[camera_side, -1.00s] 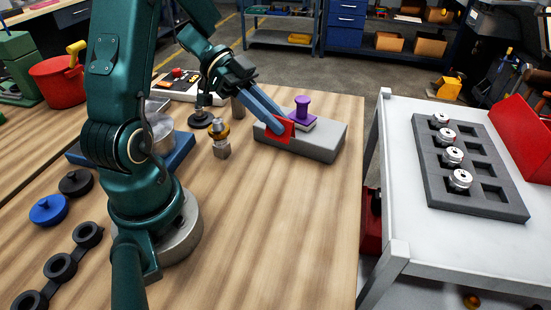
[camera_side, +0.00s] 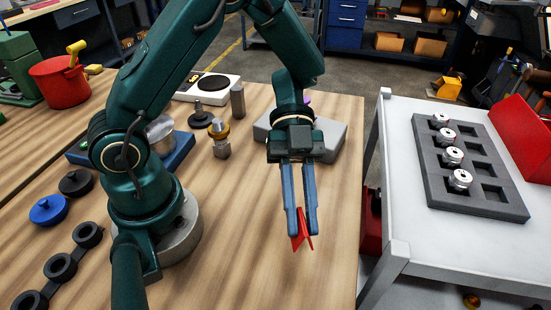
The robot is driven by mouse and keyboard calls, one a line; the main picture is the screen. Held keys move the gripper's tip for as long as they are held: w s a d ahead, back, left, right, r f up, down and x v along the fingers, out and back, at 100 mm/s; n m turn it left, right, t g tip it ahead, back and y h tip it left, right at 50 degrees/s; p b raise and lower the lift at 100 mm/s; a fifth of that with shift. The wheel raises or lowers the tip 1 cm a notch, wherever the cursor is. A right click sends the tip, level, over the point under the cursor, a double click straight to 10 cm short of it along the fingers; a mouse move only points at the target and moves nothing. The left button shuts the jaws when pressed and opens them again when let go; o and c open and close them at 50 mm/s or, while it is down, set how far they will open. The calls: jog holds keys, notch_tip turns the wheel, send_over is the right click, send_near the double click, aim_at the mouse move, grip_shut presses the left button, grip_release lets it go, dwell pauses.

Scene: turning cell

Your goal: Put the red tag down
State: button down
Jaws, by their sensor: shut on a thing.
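The red tag (camera_side: 300,243) is a small folded red piece, shaped like a tent, in the side view. My gripper (camera_side: 301,232) points down with its two long blue-grey fingers, and the tag is held at their tips. The tag shows below the fingertips, over the bare wooden bench (camera_side: 250,270) near its right part. I cannot tell whether its lower edge touches the wood.
A grey block (camera_side: 330,140) stands behind my gripper, with a purple piece (camera_side: 307,99) mostly hidden on it. A brass-topped fitting (camera_side: 220,140) stands to the left. A white cart (camera_side: 400,210) with a grey tray (camera_side: 435,190) stands right, across a gap.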

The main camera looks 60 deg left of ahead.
send_over(305, 284)
notch_tip(305, 284, down, 3)
jog(key=shift+f, duration=2.15)
jog(key=c, duration=0.8)
grip_release()
